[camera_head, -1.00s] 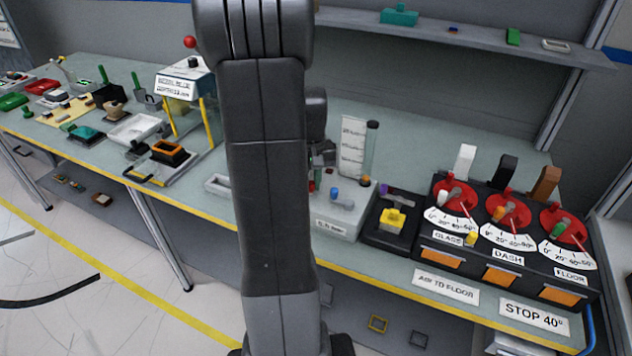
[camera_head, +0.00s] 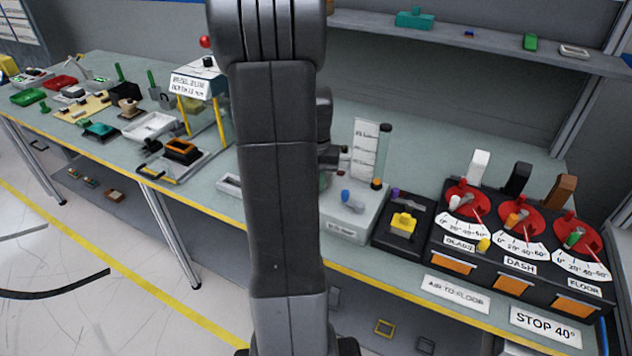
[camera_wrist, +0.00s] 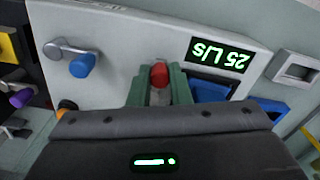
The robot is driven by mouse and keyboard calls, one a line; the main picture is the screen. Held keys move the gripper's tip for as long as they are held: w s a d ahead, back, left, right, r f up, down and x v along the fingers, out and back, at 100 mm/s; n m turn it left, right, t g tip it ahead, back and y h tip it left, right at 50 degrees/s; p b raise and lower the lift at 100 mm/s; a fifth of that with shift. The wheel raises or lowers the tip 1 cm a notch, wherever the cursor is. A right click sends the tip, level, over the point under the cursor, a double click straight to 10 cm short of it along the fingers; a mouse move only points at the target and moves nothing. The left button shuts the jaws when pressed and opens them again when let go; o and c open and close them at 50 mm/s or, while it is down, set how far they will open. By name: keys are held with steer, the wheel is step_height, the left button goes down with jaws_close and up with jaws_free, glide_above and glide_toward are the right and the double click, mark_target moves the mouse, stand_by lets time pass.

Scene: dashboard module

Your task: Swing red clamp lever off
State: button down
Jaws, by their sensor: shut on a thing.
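In the wrist view my gripper (camera_wrist: 160,88) has its two green fingers closed on either side of the red clamp lever's end (camera_wrist: 159,74). The lever stands at the front of a pale grey unit (camera_wrist: 130,45), with a dark display reading 25 L/s upside down. The rest of the lever is hidden by the fingers and my gripper body. In the head view my arm hides the gripper and the red lever. The same grey unit (camera_head: 345,222) shows just right of my arm.
A blue-knobbed lever (camera_wrist: 82,64) is on the unit, left of my fingers. A blue part (camera_wrist: 215,92) sits close on their right. In the head view, a black tray with a yellow block (camera_head: 403,222) and three red dials (camera_head: 467,196) stand further right.

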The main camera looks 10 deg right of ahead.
steer(key=shift+r, duration=0.1)
steer(key=c, duration=1.3)
jaws_free()
steer(key=shift+c, duration=0.2)
step_height(320, 180, up, 14)
steer(key=shift+b, duration=0.35)
step_height(320, 180, down, 14)
steer(key=shift+f+p, duration=0.15)
steer(key=shift+p, duration=0.2)
